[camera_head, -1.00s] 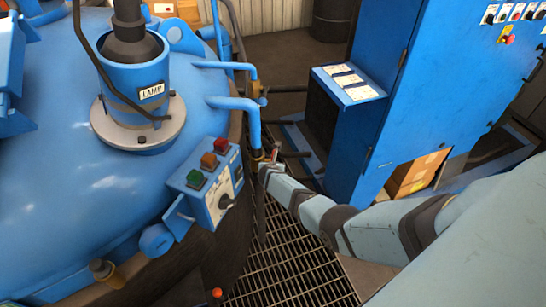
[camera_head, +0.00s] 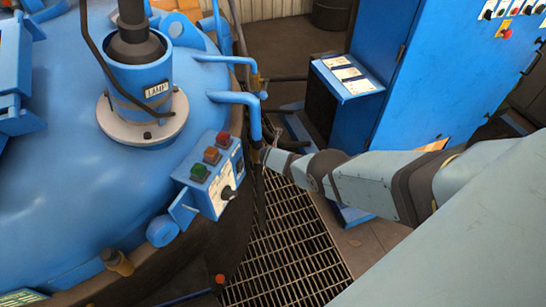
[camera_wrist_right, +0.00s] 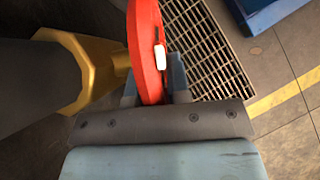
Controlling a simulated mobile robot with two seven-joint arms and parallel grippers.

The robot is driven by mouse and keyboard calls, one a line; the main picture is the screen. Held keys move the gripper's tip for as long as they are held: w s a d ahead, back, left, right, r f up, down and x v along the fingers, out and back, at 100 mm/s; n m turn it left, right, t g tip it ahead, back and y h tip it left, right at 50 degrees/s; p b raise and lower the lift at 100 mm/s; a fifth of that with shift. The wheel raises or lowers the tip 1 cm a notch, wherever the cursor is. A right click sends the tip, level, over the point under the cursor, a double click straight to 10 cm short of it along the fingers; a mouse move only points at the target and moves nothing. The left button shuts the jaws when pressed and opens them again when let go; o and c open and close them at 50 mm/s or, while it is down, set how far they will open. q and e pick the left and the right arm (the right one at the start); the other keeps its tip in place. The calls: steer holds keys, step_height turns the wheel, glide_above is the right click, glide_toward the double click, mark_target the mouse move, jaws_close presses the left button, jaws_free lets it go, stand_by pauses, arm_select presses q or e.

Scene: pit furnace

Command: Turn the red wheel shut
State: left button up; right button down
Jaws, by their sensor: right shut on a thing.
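The red wheel (camera_wrist_right: 147,45) shows edge-on in the right wrist view, running up from my right gripper (camera_wrist_right: 155,88) to the top edge. The two fingers stand on either side of its rim, and the gripper is shut on it. A small white tab (camera_wrist_right: 160,57) sits on the wheel's right side. In the head view my right arm reaches in from the right to the pipes beside the furnace; the wheel cannot be made out there. My left gripper is in neither view.
The blue furnace lid (camera_head: 60,160) fills the left, with a button box (camera_head: 213,170) at its edge. A floor grating (camera_head: 285,250) lies below my right arm. A blue cabinet (camera_head: 435,80) stands behind it. A yellow fitting (camera_wrist_right: 92,65) is left of the wheel.

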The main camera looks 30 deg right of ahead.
stand_by(0.4)
steer(key=c, duration=1.1)
jaws_free()
